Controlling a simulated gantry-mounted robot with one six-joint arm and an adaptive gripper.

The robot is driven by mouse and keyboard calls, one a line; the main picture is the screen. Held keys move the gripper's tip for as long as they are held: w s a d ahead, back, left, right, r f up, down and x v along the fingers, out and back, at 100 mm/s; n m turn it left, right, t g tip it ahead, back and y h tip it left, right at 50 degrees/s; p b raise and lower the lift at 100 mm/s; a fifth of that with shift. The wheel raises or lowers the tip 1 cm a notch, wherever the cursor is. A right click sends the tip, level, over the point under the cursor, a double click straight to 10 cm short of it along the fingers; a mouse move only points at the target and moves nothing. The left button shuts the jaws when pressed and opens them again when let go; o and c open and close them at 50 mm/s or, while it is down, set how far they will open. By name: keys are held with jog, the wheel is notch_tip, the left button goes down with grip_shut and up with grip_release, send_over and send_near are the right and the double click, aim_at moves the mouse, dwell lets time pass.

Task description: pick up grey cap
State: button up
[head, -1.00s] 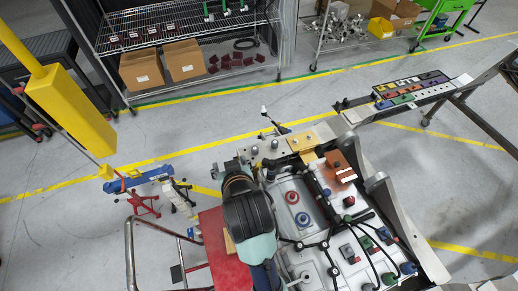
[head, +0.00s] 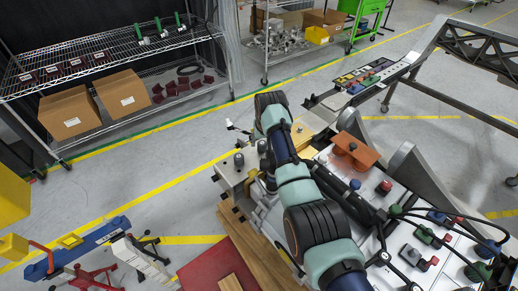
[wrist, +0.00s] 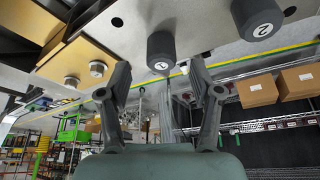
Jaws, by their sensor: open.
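One cap (wrist: 160,52) is near the middle, just beyond and between my fingertips, touching neither. The other cap (wrist: 257,18) is at the upper right, outside the fingers. In the head view, small dark caps (head: 239,161) (head: 262,146) stand on the plate left of my arm. My gripper (wrist: 161,78) is open and empty, with a finger on each side of the nearer cap. In the head view my arm mostly hides the gripper.
A brass plate (wrist: 58,58) with silver knobs lies left of the caps in the wrist view. In the head view, an orange-brown block (head: 352,150) and cables lie right of my arm. A wire shelf (head: 110,60) stands behind. Floor between shelf and fixture is clear.

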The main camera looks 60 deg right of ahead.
aim_at(262, 145)
jog(key=b+x, duration=0.2)
jog(key=x, duration=0.2)
jog(key=shift+f, duration=0.2)
jog(key=shift+a, duration=0.1)
jog(key=c, duration=0.8)
